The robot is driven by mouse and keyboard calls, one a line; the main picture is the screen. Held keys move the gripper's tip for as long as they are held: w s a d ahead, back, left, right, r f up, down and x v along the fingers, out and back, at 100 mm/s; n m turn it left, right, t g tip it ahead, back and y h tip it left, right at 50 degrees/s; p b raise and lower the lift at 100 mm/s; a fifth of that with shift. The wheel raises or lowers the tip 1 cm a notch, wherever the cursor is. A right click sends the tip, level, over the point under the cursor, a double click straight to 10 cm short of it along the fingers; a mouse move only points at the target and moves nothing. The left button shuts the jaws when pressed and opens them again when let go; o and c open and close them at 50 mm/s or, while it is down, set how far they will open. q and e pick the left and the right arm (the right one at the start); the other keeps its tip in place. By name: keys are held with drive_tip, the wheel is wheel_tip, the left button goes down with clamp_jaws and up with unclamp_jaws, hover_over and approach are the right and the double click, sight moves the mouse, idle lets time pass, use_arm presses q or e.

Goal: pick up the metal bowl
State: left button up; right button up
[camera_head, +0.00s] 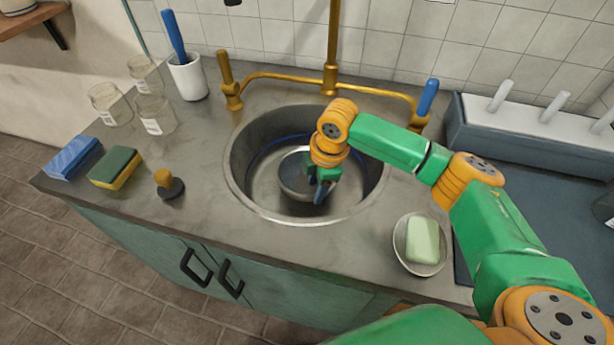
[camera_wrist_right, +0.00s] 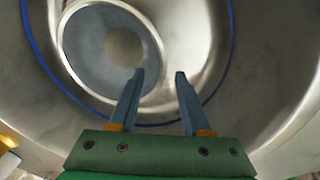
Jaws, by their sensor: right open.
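The metal bowl (camera_head: 292,178) sits in the round sink (camera_head: 238,170), partly hidden behind my right gripper in the head view. My right gripper (camera_head: 320,192) reaches down into the sink at the bowl's right side. In the right wrist view the bowl (camera_wrist_right: 90,50) is at upper left, with its open top facing the camera. There my right gripper (camera_wrist_right: 160,73) is open, with nothing held between its fingers. The left finger overlaps the bowl's near rim and the right finger is outside it. I cannot tell whether they touch. My left gripper is not in view.
A brass faucet (camera_head: 331,80) rises behind the sink. A soap dish (camera_head: 402,258) with green soap (camera_head: 422,240) is at right. Left are a stopper (camera_head: 170,188), a sponge (camera_head: 115,168), glass jars (camera_head: 152,115) and a white cup (camera_head: 187,80). A blue ring (camera_wrist_right: 221,80) surrounds the bowl.

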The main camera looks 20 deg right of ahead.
drive_tip(key=f, duration=0.3)
drive_tip(key=shift+w+f, duration=0.2)
drive_tip(key=shift+f, duration=0.15)
drive_tip(key=shift+r, duration=0.1)
clamp_jaws()
idle(0.9)
